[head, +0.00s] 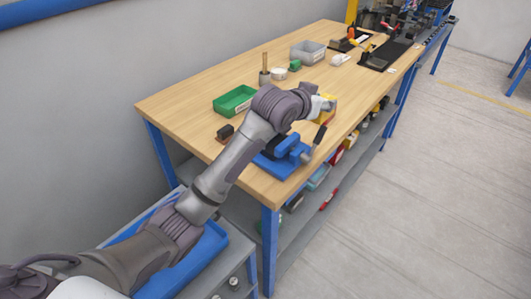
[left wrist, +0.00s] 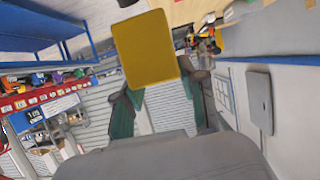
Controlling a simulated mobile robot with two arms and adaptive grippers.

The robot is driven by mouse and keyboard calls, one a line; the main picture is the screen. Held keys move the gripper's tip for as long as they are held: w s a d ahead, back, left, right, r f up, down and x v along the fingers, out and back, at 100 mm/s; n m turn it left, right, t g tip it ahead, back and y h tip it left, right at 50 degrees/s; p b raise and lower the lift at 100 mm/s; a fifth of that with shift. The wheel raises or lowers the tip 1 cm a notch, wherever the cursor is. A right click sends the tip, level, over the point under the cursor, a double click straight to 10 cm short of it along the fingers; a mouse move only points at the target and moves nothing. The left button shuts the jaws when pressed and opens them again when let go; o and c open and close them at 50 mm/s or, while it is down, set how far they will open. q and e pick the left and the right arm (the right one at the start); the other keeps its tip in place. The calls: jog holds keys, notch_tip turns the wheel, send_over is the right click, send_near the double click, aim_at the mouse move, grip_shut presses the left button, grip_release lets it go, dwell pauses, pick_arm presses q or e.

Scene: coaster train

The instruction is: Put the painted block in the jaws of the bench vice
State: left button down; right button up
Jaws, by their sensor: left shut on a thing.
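The painted block (head: 326,113) shows yellow in the head view, at the end of my left arm. It also fills the upper middle of the left wrist view as a plain yellow face (left wrist: 145,48). My left gripper (head: 323,104) is shut on it, with its fingers behind the block in the wrist view. The blue bench vice (head: 287,151) stands at the near right corner of the bench, below and nearer than the block. My forearm hides part of the vice, and its jaw gap cannot be made out. My right gripper is not in view.
On the wooden bench (head: 185,95) stand a green tray (head: 235,100), a grey bin (head: 308,52) and a small dark object (head: 225,132). A shelf with several items runs below.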

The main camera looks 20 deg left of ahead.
pick_arm(q)
jog(key=a+f, duration=0.2)
jog(key=a, duration=0.1)
jog(key=s+a+f+p, duration=0.1)
jog(key=a+f, duration=0.1)
jog(key=a, duration=0.2)
jog(key=s+a+f+p, duration=0.1)
jog(key=a+f, duration=0.1)
jog(key=a, duration=0.2)
jog(key=shift+a+f, duration=0.15)
jog(key=shift+f, duration=0.45)
notch_tip(320, 180, down, 3)
jog(key=shift+f+p, duration=0.15)
jog(key=shift+p, duration=0.25)
jog(key=shift+f, duration=0.15)
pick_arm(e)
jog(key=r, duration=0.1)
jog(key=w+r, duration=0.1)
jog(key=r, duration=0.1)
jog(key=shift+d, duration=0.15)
pick_arm(q)
jog(key=shift+f, duration=0.2)
jog(key=c, duration=0.7)
grip_release()
jog(key=shift+s, duration=0.1)
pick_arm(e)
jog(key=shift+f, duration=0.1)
